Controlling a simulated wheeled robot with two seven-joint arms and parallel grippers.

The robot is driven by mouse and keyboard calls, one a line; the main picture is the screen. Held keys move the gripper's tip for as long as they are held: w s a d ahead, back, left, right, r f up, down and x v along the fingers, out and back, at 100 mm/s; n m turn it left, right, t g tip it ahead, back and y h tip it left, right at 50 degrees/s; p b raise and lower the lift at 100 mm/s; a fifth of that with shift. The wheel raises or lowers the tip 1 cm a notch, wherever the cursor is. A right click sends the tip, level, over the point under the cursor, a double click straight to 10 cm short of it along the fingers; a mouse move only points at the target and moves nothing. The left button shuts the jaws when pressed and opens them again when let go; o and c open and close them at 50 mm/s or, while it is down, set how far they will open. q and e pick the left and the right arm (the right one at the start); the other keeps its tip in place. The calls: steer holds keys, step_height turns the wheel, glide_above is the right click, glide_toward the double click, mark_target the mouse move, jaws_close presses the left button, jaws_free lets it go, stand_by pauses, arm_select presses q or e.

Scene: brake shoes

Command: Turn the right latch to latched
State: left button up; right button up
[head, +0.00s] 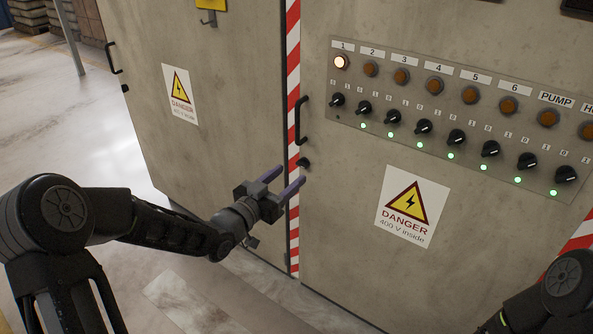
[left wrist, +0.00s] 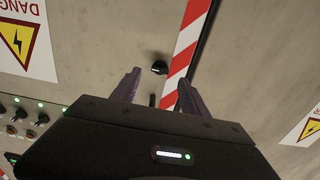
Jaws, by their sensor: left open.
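The right latch (head: 303,162) is a small black knob on the right cabinet door, just below the black door handle (head: 298,120) and beside the striped strip. It also shows in the left wrist view (left wrist: 159,68), in line with the space between my fingers and beyond their tips. Which way it is turned is too small to tell. My left gripper (head: 285,179) is open and empty, with its purple fingers pointing at the door a little below and left of the latch, apart from it. My right gripper is out of view; only part of my right arm shows at bottom right.
A red-and-white striped strip (head: 294,60) runs down the door seam. A panel (head: 440,118) of lamps and black rotary switches sits on the upper right door. Danger signs (head: 413,206) are on both doors. The floor (head: 110,140) at left is open.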

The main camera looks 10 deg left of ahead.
mark_target(300, 166)
arm_select(q)
steer(key=shift+b+x, duration=0.3)
steer(key=shift+x, duration=1.95)
steer(key=shift+c, duration=0.4)
jaws_close()
